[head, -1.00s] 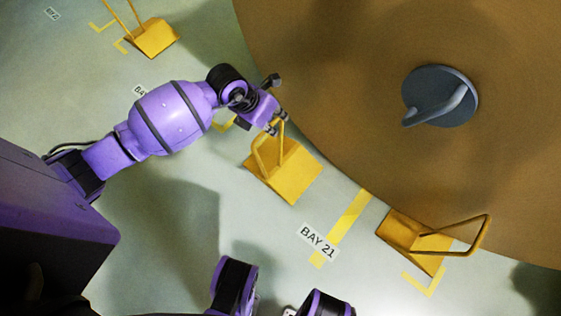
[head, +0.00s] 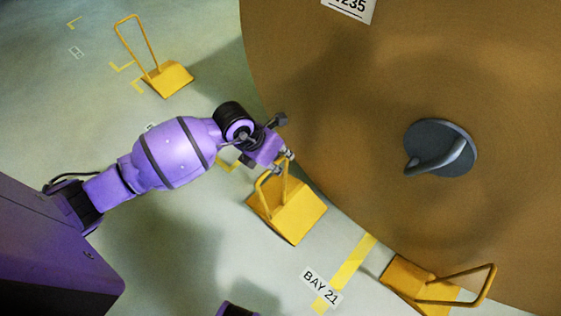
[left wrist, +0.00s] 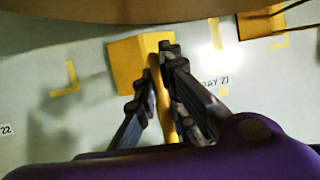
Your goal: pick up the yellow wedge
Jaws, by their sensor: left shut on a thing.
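A yellow wedge (head: 288,215) with a tall loop handle stands beside the big brown roll. My left gripper (head: 283,163) is at the top of this handle and shut on it. In the left wrist view the wedge's yellow body (left wrist: 128,62) shows beyond the fingers (left wrist: 154,68), with the handle bar running between them. I cannot tell whether the wedge touches the floor. A second yellow wedge (head: 402,285) with a loop handle is at the lower right by the roll, and a third (head: 168,79) stands at the upper left. My right gripper is not in view.
The huge brown roll (head: 320,110) fills the right side, with a grey hub and crank (head: 440,148) on its end. The pale floor has yellow markings (head: 350,265) and a "BAY 21" label (head: 321,287). Floor left of the held wedge is clear.

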